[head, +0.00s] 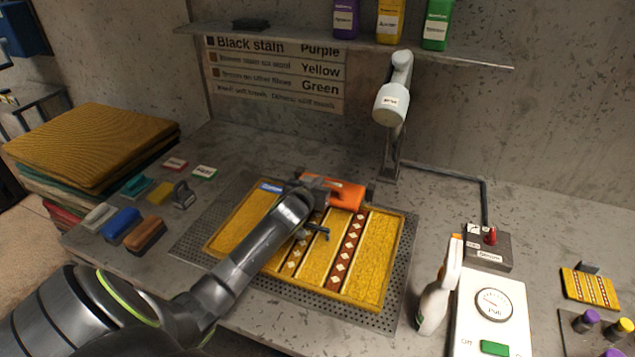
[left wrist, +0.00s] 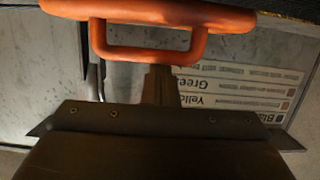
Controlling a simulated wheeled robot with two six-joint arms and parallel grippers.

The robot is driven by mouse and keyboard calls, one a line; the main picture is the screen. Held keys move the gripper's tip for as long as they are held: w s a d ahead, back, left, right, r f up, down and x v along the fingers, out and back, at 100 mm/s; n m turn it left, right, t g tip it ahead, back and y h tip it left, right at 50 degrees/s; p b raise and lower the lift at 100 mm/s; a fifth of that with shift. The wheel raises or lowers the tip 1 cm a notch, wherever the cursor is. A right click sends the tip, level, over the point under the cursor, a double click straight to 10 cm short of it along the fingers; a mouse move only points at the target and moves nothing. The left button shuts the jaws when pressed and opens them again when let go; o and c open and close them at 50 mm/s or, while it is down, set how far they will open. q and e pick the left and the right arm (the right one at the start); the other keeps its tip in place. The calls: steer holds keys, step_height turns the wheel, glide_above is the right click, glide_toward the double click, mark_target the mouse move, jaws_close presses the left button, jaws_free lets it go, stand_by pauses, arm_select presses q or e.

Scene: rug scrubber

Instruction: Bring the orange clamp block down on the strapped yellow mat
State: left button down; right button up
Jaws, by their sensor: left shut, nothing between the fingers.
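The orange clamp block (head: 345,195) is at the back edge of the yellow mat (head: 377,262), above or on it; I cannot tell if they touch. Dark red patterned straps (head: 346,250) run across the mat. The block's orange loop handle (left wrist: 150,55) fills the upper left wrist view. My left gripper (head: 318,184) is shut and empty, close by the left end of the block. My left arm hides part of the mat's left side and of the block. My right gripper is not in view.
The mat lies on a perforated dark tray (head: 395,306). A white spray bottle (head: 438,290) and a gauge box (head: 492,318) stand to the right. Brushes (head: 146,236) and stacked mats (head: 95,146) are at left. A white-headed lamp-like arm (head: 391,103) rises behind.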

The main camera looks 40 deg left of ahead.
arm_select(q)
steer(key=shift+s+f, duration=0.15)
steer(key=shift+f, duration=0.35)
steer(key=shift+r+p, duration=0.5)
step_height(320, 180, up, 4)
steer(key=w+r+p, duration=0.1)
steer(key=p, duration=0.2)
steer(key=s+d+f+b, duration=0.2)
steer(key=s+b, duration=0.1)
steer(key=s, duration=0.6)
steer(key=shift+s+f, duration=0.3)
